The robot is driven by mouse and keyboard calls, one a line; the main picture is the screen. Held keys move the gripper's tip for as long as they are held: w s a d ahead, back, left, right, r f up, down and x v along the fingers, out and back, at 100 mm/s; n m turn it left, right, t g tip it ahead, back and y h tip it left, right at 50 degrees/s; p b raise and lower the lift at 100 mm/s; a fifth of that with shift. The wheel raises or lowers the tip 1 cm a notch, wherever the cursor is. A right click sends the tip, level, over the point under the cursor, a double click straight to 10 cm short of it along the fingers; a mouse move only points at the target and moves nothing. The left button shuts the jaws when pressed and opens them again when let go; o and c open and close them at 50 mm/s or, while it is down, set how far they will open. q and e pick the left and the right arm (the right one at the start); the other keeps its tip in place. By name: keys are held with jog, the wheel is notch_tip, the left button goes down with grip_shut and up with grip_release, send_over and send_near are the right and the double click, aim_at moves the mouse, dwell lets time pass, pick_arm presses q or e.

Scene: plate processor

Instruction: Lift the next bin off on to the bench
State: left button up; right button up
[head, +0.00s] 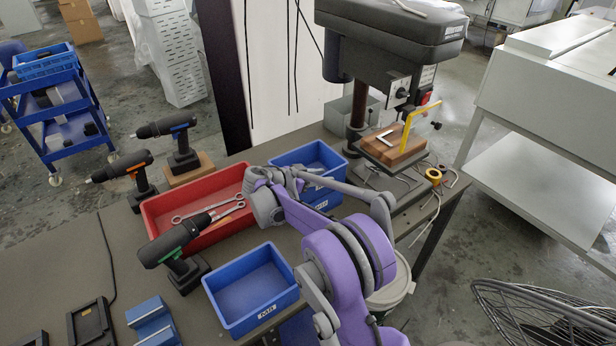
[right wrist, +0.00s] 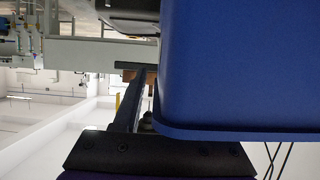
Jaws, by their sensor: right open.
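A blue bin (head: 318,158) stands on the bench (head: 232,263) beside the drill press, with its near side partly hidden by my right arm. A second blue bin (head: 250,316) with a white label stands nearer and looks empty. My right gripper (head: 302,177) is open at the near rim of the far blue bin. In the right wrist view, a blue bin (right wrist: 240,70) fills the right side, and one dark finger lies beside its wall. The other finger is hidden, and contact cannot be told. My left gripper is out of view.
A red bin (head: 158,217) with wrenches stands left of the blue bins. Cordless drills (head: 172,245) stand around it. A drill press (head: 358,115) with a wooden block and yellow piece stands behind right. A wire-caged fan (head: 540,312) is at lower right.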

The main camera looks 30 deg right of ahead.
grip_shut()
dwell(1.3)
